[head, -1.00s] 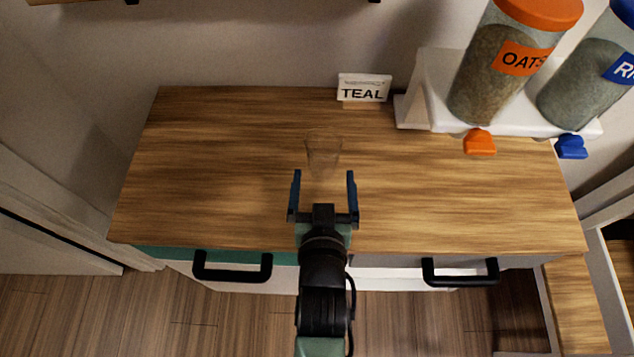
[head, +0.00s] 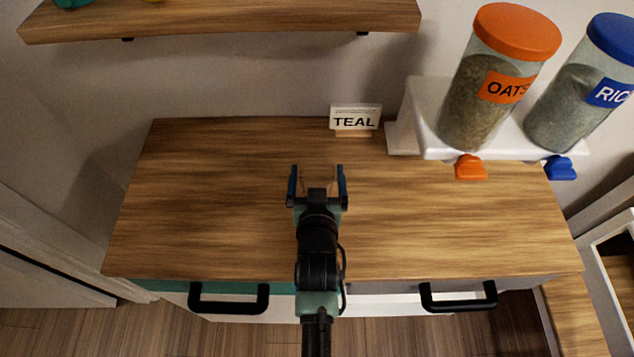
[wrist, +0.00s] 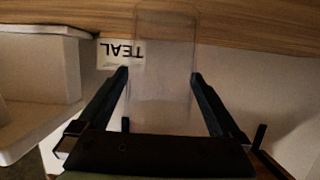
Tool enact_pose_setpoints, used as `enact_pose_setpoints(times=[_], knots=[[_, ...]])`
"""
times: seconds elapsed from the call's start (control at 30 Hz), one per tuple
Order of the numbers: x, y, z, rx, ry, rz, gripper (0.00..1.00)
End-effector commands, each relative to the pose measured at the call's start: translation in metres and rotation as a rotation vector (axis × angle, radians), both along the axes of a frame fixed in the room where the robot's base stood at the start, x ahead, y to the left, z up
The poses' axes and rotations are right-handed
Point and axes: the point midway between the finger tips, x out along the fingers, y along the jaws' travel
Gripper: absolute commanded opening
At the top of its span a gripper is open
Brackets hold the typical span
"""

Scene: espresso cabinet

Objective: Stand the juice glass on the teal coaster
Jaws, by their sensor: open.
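The clear juice glass (wrist: 160,48) stands between the two fingers of my gripper (wrist: 160,76) in the wrist view, which is upside down. In the head view my gripper (head: 316,174) is over the wooden counter (head: 220,200), open, with its blue-tipped fingers on either side of the faint glass. I see no clear grip on it. No teal coaster shows in either view. A white card reading TEAL (head: 354,121) stands at the back of the counter, beyond the gripper.
A white dispenser rack with oats (head: 485,85) and a second jar (head: 580,100) stands at the back right. A wooden shelf (head: 230,22) overhangs the back left. A teal drawer front (head: 170,286) is below the counter's left.

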Motion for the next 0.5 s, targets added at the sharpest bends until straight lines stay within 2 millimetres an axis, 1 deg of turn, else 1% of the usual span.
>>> enact_pose_setpoints(times=[0.03,0.1,0.2,0.47,0.5], knots=[[0.007,0.000,-0.001,0.000,-0.001,0.000,1.00],[0.014,0.000,-0.004,-0.001,0.000,0.000,1.00],[0.020,0.000,-0.006,-0.001,0.000,0.000,1.00],[0.023,0.000,-0.007,0.000,0.000,0.000,1.00],[0.023,0.000,-0.007,0.000,0.000,0.000,0.98]])
